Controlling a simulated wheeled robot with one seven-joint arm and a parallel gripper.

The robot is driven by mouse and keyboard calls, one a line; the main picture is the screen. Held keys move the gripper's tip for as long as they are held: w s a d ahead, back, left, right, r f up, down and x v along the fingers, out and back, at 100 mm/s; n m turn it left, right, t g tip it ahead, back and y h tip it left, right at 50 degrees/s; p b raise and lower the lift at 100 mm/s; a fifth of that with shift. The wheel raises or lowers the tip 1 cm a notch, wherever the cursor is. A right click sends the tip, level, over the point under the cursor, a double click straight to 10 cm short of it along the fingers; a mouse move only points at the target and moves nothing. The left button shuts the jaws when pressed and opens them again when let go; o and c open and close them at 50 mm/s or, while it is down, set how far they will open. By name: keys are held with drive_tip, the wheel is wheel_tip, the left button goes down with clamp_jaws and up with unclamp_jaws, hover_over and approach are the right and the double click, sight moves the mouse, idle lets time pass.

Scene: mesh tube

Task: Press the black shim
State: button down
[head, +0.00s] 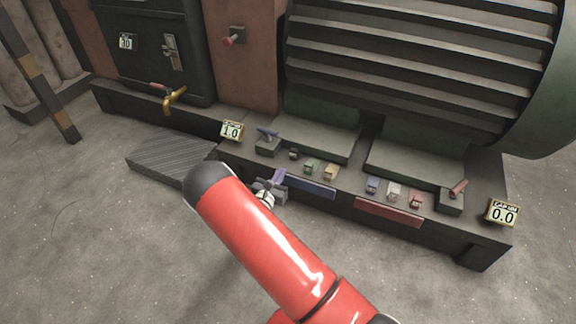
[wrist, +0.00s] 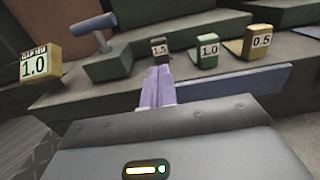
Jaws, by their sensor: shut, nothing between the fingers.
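The black shim (head: 294,154) is a small dark block on the ledge of the machine base, left of a green shim (head: 311,166). In the wrist view the black shim (wrist: 159,49) bears the label 1.5. My gripper (head: 281,172) is in front of the ledge, a little below and left of the black shim. In the wrist view my gripper's pale purple fingers (wrist: 157,70) are together and empty, their tips just below the shim. The head view shows a small gap between tips and shim; contact cannot be made out in the wrist view.
A yellow shim (head: 331,172) stands right of the green one; blue, white and red shims are farther right. A blue lever (head: 268,134) sits on a block to the left. Signs read 1.0 (head: 232,131) and 0.0 (head: 502,213). A ribbed step (head: 165,163) lies left.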

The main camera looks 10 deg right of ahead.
drive_tip(key=v, duration=0.5)
drive_tip(key=shift+s+a, duration=0.25)
drive_tip(key=shift+s, duration=0.05)
drive_tip(key=s+d+r+m+g+p, duration=0.2)
drive_tip(key=s+d+r+m+g, duration=0.2)
drive_tip(key=r+m, duration=0.3)
drive_tip(key=s+d+r+m+g+h+p, duration=0.1)
drive_tip(key=s+d+r+m+g, duration=0.35)
drive_tip(key=r, duration=0.45)
drive_tip(key=s+d+r+m+g+p, duration=0.2)
drive_tip(key=s+d+r+m+g, duration=0.15)
drive_tip(key=r+m, duration=0.4)
drive_tip(key=s+a+r+m+t+y+p, duration=0.1)
drive_tip(key=s+r+m+y, duration=0.4)
drive_tip(key=s+r, duration=0.5)
drive_tip(key=s+a+r+m+t+y+p, duration=0.2)
drive_tip(key=s+a+r+m+y+p, duration=0.1)
drive_tip(key=s+r, duration=0.7)
drive_tip(key=s+a+m+y, duration=0.1)
drive_tip(key=a+y, duration=0.1)
drive_tip(key=y, duration=0.1)
drive_tip(key=shift+a+r+m+y, duration=0.2)
drive_tip(key=shift+m+y, duration=0.1)
drive_tip(key=shift+m, duration=0.1)
drive_tip(key=shift+f, duration=0.1)
